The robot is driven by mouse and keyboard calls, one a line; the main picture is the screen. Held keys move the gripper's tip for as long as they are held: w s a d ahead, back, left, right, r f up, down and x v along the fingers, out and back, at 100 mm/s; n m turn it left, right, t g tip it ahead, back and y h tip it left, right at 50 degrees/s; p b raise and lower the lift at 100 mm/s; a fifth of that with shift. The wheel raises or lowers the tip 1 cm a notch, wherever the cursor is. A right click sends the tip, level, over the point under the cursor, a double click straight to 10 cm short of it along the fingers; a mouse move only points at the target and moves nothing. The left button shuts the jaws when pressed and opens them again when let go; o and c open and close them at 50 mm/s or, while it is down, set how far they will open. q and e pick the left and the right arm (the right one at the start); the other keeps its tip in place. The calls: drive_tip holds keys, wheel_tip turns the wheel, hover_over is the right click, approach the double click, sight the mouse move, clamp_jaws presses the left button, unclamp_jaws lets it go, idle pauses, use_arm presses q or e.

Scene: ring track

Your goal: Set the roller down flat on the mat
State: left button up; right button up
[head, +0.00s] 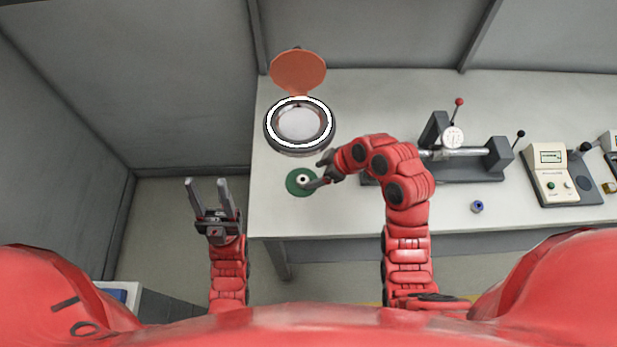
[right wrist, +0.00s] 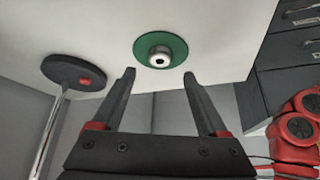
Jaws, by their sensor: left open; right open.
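The green round mat (head: 292,186) lies near the left front of the light table. The roller (head: 303,179), a small silver ring with a dark hole, rests on it near the middle; its hole faces up and it looks flat. In the right wrist view the roller (right wrist: 160,58) sits on the mat (right wrist: 178,44), beyond my fingertips. My right gripper (head: 317,172) is open at the mat's right side; its two fingers (right wrist: 160,75) are apart with nothing between them. My left gripper (head: 206,184) is open and empty, left of the table.
A grey bench fixture (head: 470,168), a small blue part (head: 477,207) and a meter box (head: 556,182) are to the right. The table's front edge is close.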

drive_tip(key=p+v, duration=0.2)
drive_tip(key=v, duration=0.4)
drive_tip(key=shift+p, duration=0.3)
